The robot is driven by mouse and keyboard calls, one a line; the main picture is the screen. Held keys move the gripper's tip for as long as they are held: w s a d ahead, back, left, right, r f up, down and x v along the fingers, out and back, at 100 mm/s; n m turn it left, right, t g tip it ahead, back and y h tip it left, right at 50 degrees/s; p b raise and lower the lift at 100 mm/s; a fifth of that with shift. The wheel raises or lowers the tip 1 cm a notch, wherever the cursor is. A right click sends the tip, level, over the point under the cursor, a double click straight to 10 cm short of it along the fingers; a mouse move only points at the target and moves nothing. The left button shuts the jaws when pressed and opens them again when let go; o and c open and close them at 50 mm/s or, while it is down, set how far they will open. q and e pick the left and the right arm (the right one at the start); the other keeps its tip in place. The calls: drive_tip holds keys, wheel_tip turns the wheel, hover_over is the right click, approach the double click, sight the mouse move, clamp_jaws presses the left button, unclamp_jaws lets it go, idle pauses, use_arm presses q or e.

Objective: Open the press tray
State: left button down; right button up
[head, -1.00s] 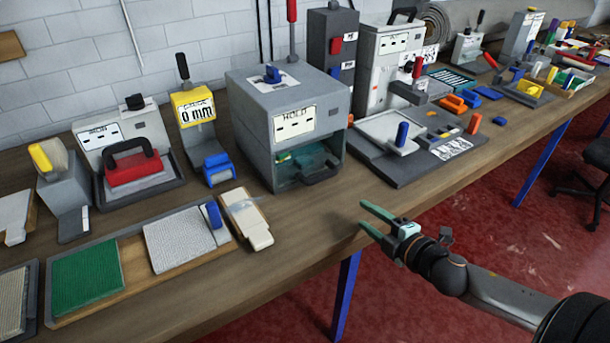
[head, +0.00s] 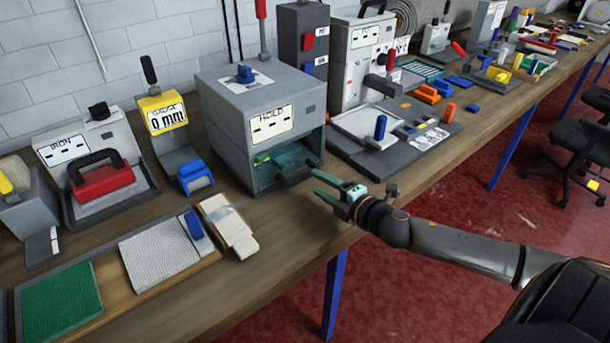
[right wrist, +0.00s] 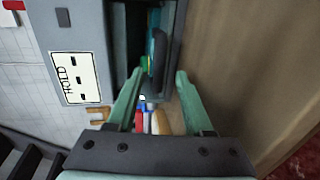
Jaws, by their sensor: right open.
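The grey press (head: 225,125) with the HOLD label stands on the bench left of centre in the head view. In its low front opening is the teal tray (head: 291,157), with a dark handle (head: 294,178) at its front. The tray looks pushed in; its inside is mostly hidden by the housing. My right gripper (head: 318,184) is open just right of the handle, fingers pointing at it. In the right wrist view the dark handle (right wrist: 159,50) shows beyond and between the fingertips (right wrist: 161,75); contact cannot be told. My left gripper is not in view.
A board with white cloth (head: 228,226) lies in front of the press on the left. A grey platform (head: 400,145) is right of the press. The bench front edge is below my arm.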

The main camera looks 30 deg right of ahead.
sight(305, 173)
drive_tip(key=shift+x, duration=3.2)
drive_tip(key=shift+c, duration=0.3)
clamp_jaws()
